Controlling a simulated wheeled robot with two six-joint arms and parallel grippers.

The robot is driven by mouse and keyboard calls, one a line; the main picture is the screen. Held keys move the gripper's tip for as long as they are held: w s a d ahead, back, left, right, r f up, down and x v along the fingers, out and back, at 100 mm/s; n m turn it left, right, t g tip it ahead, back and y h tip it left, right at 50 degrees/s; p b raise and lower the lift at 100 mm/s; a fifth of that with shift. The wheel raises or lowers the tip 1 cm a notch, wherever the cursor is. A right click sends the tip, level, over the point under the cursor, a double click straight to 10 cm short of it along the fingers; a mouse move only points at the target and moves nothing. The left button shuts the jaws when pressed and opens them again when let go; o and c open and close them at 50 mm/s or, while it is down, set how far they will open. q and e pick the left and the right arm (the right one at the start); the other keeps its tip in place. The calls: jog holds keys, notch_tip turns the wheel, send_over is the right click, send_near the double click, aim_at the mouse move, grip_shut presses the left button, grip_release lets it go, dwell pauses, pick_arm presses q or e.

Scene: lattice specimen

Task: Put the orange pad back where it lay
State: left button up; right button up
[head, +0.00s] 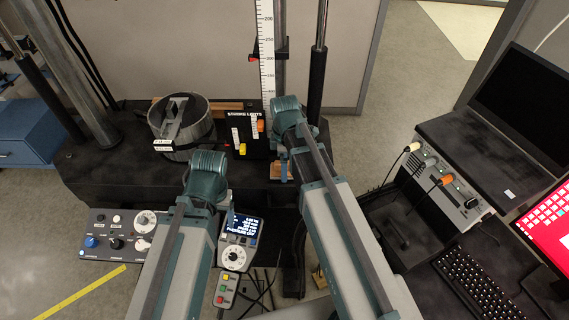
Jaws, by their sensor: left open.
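A small orange-brown piece (277,171), which may be the orange pad, shows at the front edge of the black bench, partly hidden by my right arm. A longer orange-brown strip (228,106) lies behind the metal cylinder; I cannot tell which of the two is the pad. My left gripper (207,163) is open, in front of the bench and right of the cylinder's front; its fingertips are mostly hidden by its own wrist. My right arm reaches over the bench near the ruler, and its wrist hides the fingers of my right gripper (287,110).
The metal cylinder (190,120) stands on the black bench (90,170). A black switch box (247,135) and a tall ruler (266,50) stand right of it. A control panel (110,235) and a handheld display unit (238,240) are in front. A black tray (385,235) is at the right.

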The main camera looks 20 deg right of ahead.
notch_tip(320, 180, up, 12)
jog(key=p, duration=1.1)
jog(key=shift+f, duration=0.2)
jog(key=shift+f, duration=0.25)
notch_tip(320, 180, down, 12)
jog(key=b, duration=1.2)
jog(key=shift+r, duration=0.25)
notch_tip(320, 180, up, 12)
jog(key=p, duration=1.2)
notch_tip(320, 180, down, 13)
jog(key=b, duration=1.3)
notch_tip(320, 180, up, 5)
jog(key=p, duration=0.4)
jog(key=shift+f+p, duration=0.2)
jog(key=shift+p, duration=0.1)
jog(key=s+a+r+p, duration=0.1)
jog(key=s+a, duration=0.8)
jog(key=a, duration=0.4)
jog(key=shift+r, duration=0.15)
